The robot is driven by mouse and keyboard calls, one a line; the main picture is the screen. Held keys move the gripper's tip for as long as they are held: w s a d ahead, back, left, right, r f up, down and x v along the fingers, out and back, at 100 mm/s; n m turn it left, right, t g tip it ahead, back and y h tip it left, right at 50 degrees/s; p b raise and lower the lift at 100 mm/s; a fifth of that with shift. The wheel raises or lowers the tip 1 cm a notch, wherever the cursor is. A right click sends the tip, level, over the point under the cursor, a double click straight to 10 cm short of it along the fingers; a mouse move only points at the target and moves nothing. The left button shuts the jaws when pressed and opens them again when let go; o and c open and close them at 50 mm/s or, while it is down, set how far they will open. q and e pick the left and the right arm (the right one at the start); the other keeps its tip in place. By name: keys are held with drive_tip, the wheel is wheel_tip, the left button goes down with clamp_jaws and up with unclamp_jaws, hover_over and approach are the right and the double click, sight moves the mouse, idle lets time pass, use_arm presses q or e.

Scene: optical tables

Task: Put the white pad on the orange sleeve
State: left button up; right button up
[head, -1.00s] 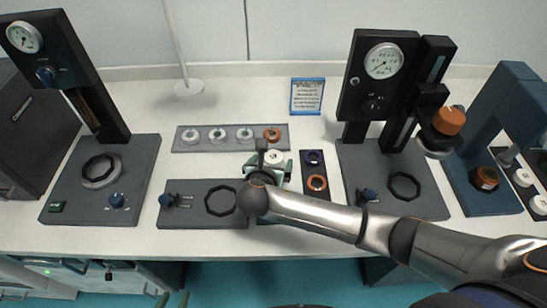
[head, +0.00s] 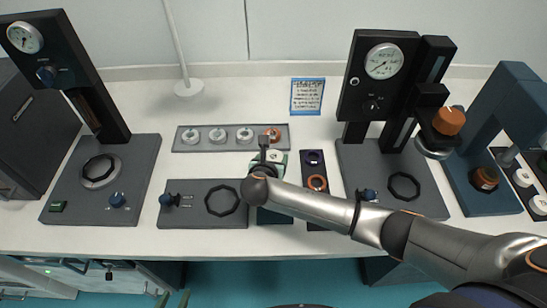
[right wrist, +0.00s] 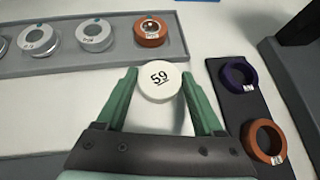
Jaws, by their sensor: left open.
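The white pad (right wrist: 160,82), a round disc marked "59", sits between the green fingertips of my right gripper (right wrist: 160,86), which touch it on both sides. In the head view the pad (head: 276,157) is partly hidden by my right wrist. I cannot tell whether it is clear of the table. Several orange round pieces show: an orange ring (right wrist: 265,141) on the narrow black board, one in the grey tray (right wrist: 151,31), an orange cylinder (head: 448,121) on the right press, and a brown-orange cylinder (head: 485,179) on the blue stand. My left gripper (head: 172,300) is open and empty at the bottom edge.
The grey tray (head: 181,148) holds several white rings behind the pad. A purple ring (right wrist: 239,75) sits on the black board (right wrist: 225,98). A dark plate (head: 180,220) with a black ring lies left of my right gripper. Gauge presses stand left and right.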

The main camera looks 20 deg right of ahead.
drive_tip(key=c, duration=1)
drive_tip(key=shift+r, duration=0.15)
